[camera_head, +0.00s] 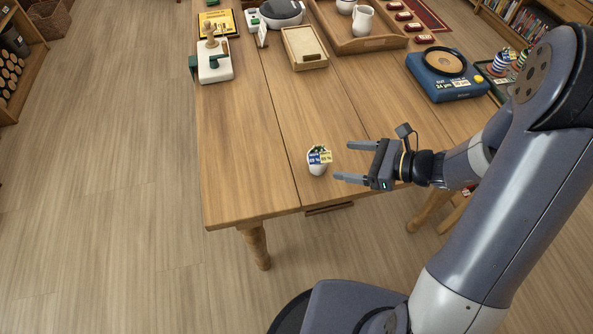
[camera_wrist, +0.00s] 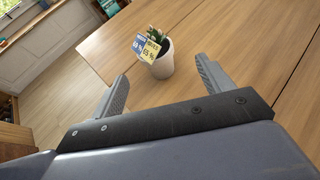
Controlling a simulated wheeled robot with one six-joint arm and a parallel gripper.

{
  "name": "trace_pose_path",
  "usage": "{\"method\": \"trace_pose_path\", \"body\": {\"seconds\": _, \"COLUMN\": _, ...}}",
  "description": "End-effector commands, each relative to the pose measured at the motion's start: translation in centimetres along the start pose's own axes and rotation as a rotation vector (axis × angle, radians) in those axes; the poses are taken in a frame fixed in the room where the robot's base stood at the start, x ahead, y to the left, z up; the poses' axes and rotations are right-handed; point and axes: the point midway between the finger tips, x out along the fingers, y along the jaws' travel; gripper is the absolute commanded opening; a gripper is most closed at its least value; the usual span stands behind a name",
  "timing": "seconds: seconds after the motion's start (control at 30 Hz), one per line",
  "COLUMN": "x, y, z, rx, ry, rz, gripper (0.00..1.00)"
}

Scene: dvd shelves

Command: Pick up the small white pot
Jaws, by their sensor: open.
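The small white pot (camera_head: 317,168) stands upright near the front end of the wooden table (camera_head: 240,150). It holds a small green plant, with a blue and a yellow tag (camera_head: 326,157) on its top. My gripper (camera_head: 342,162) is open and empty, just to the right of the pot, with its fingers pointing left towards it. In the wrist view the pot (camera_wrist: 162,66) stands ahead of the two spread fingers (camera_wrist: 165,80), apart from them. Its lower part is visible and nothing covers it.
A white and green device (camera_head: 214,62), a shallow wooden box (camera_head: 304,48), a tray (camera_head: 355,42) with white cups and a blue scale (camera_head: 447,76) stand farther back. The table is clear around the pot. Its front edge is close.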

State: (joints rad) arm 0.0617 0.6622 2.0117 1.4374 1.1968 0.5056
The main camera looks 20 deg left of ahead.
Motion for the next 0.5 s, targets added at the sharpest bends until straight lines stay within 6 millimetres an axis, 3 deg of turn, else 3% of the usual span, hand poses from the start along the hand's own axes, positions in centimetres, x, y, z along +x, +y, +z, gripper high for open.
{"method": "trace_pose_path", "body": {"seconds": 0.3, "x": 4.3, "y": 0.1, "z": 0.0, "rx": 0.0, "ry": -0.001, "rz": 0.004, "gripper": 0.75}}
{"method": "trace_pose_path", "body": {"seconds": 0.5, "x": 5.5, "y": 0.1, "z": 0.1, "rx": 0.0, "ry": 0.0, "rz": 0.001, "gripper": 0.75}}
